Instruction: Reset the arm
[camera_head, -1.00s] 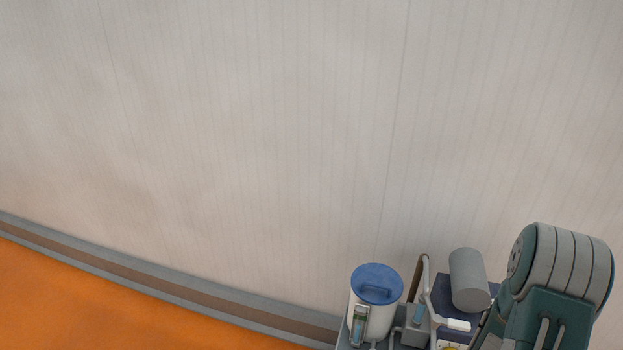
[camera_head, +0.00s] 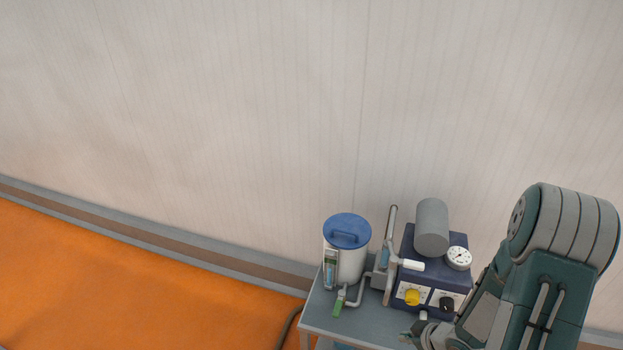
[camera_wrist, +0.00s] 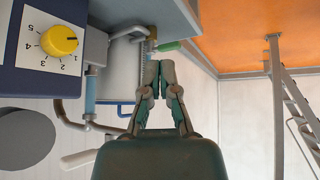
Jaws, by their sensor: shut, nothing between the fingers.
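My gripper (camera_wrist: 160,78) shows in the wrist view with its two fingertips together and nothing between them. It is in front of the equipment bench, close to a green-ended fitting (camera_wrist: 168,47) in the picture; I cannot tell whether they touch. In the head view my arm (camera_head: 545,260) is folded at the lower right, and the gripper itself is not clearly seen there.
A grey bench (camera_head: 330,318) bears a white canister with a blue lid (camera_head: 347,230), a dark blue box with a yellow knob (camera_head: 412,297), a gauge (camera_head: 458,258) and a grey cylinder (camera_head: 431,227). A ladder (camera_wrist: 290,100) stands at right in the wrist view. Orange floor (camera_head: 130,285) is clear at left.

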